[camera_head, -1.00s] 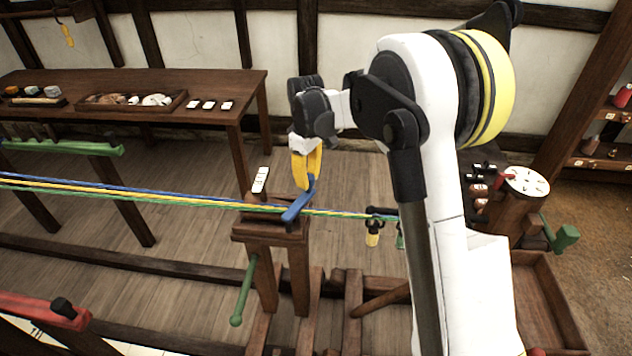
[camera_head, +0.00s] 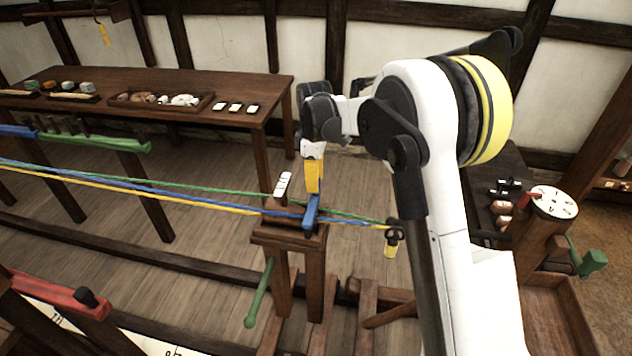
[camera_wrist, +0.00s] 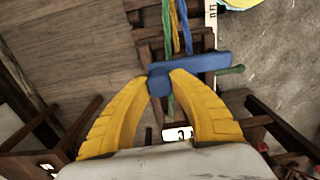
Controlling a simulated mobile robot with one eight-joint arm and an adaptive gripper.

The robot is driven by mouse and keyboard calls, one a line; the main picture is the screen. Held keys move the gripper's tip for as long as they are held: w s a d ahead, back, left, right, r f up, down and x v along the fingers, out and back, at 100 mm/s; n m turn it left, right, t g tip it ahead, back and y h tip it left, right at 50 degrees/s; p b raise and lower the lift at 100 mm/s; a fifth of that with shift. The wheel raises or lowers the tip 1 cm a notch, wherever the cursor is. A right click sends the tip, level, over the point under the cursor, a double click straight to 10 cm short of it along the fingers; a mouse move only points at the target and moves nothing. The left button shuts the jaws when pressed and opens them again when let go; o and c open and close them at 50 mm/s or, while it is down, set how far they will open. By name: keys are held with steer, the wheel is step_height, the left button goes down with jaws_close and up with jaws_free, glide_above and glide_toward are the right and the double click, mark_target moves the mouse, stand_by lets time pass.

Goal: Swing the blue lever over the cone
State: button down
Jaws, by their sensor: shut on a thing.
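The blue lever (camera_head: 311,212) stands on top of a wooden post stand (camera_head: 290,241) and tilts slightly. My gripper (camera_head: 313,190) comes down from above with its yellow fingers shut on the lever's upper end. In the wrist view the blue lever (camera_wrist: 190,73) lies across the ropes, and the yellow fingertips (camera_wrist: 163,78) meet at its left end. Green, blue and yellow ropes (camera_head: 190,201) run from the left to the stand and on past it. I cannot make out the cone clearly; the lever and ropes cover the stand's top.
A long wooden table (camera_head: 160,82) with trays stands behind. A red-topped rail (camera_head: 60,295) is front left. A green handle (camera_head: 258,295) hangs below the stand. A post with a white dial (camera_head: 553,203) stands right. Rails cross the floor.

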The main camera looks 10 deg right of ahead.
steer(key=shift+a, duration=0.1)
steer(key=c, duration=1.1)
jaws_free()
steer(key=shift+c, duration=0.2)
steer(key=shift+r, duration=0.1)
step_height(320, 180, up, 12)
